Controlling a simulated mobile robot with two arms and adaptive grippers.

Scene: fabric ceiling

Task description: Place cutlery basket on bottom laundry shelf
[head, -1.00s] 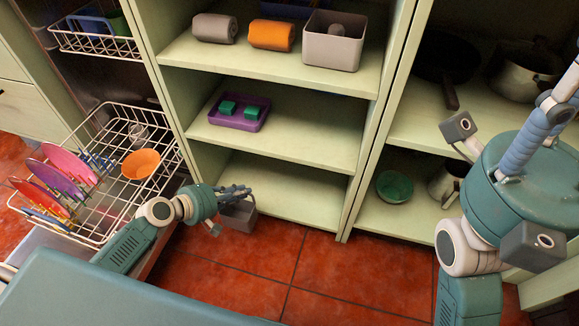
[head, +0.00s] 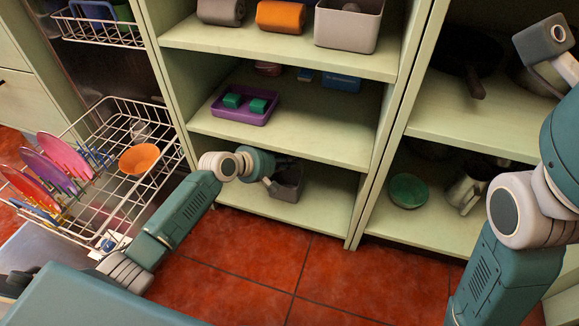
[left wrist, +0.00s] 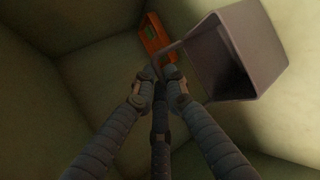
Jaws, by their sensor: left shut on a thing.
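The cutlery basket, a small grey open box (head: 287,184), is at the bottom shelf (head: 325,205) of the middle unit in the head view. Whether the basket's base touches the shelf is unclear. The fingertips of my left gripper are partly hidden in the head view. My right gripper cannot be made out.
An orange item (left wrist: 156,38) lies deeper in the shelf space. Above, a purple tray (head: 240,110) with green blocks sits on the middle shelf. The open dishwasher rack (head: 120,165) stands left with plates and an orange bowl (head: 139,158). The shelf's right part is clear.

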